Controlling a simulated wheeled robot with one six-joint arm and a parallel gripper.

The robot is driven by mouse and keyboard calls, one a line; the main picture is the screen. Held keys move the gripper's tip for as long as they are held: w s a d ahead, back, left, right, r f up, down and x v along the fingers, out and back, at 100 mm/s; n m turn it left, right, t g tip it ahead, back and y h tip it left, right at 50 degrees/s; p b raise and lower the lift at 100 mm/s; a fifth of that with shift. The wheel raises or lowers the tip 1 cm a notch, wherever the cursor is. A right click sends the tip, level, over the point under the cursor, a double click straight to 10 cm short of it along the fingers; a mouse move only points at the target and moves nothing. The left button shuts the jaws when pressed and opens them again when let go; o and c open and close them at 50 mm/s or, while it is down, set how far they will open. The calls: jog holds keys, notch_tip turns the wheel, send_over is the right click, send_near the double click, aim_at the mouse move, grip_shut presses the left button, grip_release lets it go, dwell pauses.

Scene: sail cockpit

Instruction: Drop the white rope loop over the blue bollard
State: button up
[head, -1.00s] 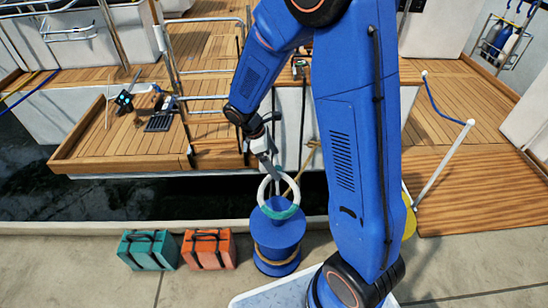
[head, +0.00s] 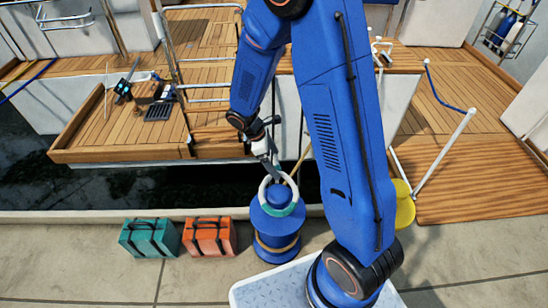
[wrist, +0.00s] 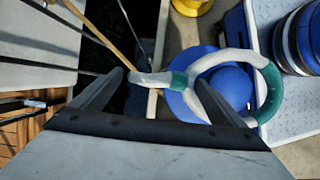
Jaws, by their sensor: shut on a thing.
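The white rope loop (head: 265,190) has teal bands and hangs from my gripper (head: 273,168) at the blue bollard's top in the head view. The blue bollard (head: 276,228) stands upright on the quay with a tan rope wound round its waist. In the wrist view the loop (wrist: 233,57) reaches out to the right from between my fingertips (wrist: 160,79). The bollard's rounded blue head (wrist: 230,85) shows through the loop's opening. My gripper is shut on the loop's near side. I cannot tell whether the loop touches the bollard.
A teal case (head: 150,239) and an orange case (head: 209,237) stand left of the bollard. A yellow object (head: 404,205) stands to the right, behind my arm. Dark water (head: 130,185) lies between the quay and the boat's wooden platform (head: 95,135). A tan rope slants up behind the bollard.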

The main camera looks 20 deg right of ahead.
notch_tip(320, 180, down, 9)
dwell(1.2)
jog(key=o, duration=0.9)
jog(key=shift+r, duration=0.15)
jog(key=v, duration=1.7)
jog(key=shift+r, duration=0.15)
